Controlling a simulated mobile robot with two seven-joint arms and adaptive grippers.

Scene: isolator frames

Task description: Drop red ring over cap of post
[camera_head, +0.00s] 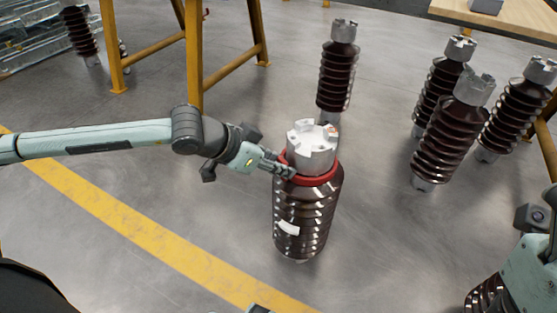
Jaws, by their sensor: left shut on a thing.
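The post is a dark brown ribbed insulator (302,222) standing upright on the floor, with a notched silver cap (311,147) on top. The red ring (319,181) lies around the base of the cap, at the top of the brown body. Its far side is hidden behind the cap. My left gripper (287,172) reaches in from the left and is shut on the ring's left side, close beside the cap. My right arm shows at the lower right edge; its fingertips are not visible.
Another insulator (337,75) stands behind the post, and several more, such as the one at right (452,135), stand to the right. A yellow trestle (190,50) stands at the back left. A yellow floor line (130,222) crosses the open floor at left.

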